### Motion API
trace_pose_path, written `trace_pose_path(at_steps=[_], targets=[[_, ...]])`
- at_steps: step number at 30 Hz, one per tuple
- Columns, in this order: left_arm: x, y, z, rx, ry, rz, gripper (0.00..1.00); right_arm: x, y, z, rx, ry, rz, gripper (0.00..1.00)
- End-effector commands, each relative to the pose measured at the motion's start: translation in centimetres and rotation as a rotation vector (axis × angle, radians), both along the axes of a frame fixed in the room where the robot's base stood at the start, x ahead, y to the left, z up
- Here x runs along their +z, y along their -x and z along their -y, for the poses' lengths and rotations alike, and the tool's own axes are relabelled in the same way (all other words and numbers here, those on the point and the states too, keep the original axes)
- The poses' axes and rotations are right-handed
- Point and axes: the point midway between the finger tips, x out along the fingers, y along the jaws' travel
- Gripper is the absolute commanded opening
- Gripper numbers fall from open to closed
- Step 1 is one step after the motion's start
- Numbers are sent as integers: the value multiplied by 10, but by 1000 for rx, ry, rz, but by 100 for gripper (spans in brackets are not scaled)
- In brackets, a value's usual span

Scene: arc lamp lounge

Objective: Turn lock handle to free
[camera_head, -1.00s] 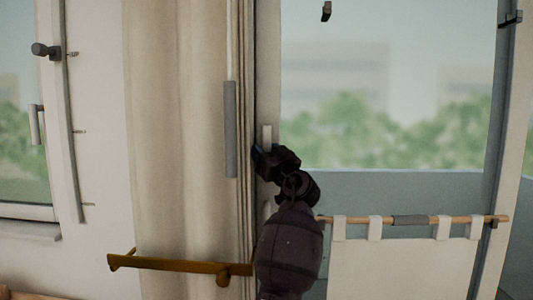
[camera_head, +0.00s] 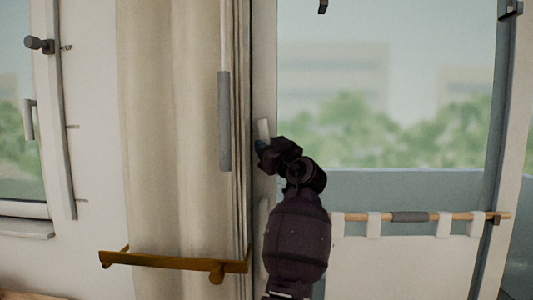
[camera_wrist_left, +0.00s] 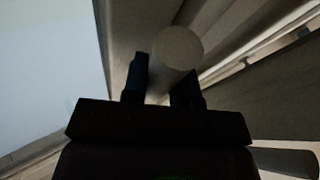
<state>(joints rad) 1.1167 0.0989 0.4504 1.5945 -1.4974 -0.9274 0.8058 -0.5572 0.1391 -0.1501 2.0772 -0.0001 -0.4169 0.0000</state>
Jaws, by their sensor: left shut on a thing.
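The lock handle (camera_head: 264,130) is a pale bar on the frame of the glass door, right of the curtain. Its upper end shows above my left gripper (camera_head: 262,149) and leans slightly to the left; its lower part is hidden by the gripper. In the left wrist view, the handle's round pale end (camera_wrist_left: 181,47) sits between the two dark fingers of the left gripper (camera_wrist_left: 162,82), which is shut on it. My right gripper is in neither view.
A beige curtain (camera_head: 175,130) with a grey-gripped wand (camera_head: 224,120) hangs left of the handle. A brass-coloured bar (camera_head: 170,262) juts out low in front of it. A wooden rod (camera_head: 460,216) holding a pale cloth (camera_head: 400,265) crosses the door at lower right.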

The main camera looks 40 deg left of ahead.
Motion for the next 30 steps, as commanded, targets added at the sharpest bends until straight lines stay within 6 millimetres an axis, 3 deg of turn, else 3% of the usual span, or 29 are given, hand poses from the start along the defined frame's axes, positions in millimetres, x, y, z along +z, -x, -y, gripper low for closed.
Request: trace_pose_path(at_steps=[2,11,30], targets=[[-6,-5,4,-2,55,29,0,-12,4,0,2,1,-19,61],[3,-12,16,-1,298,177,0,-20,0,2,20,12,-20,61],[38,-20,36,-2,817,501,0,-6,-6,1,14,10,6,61]])
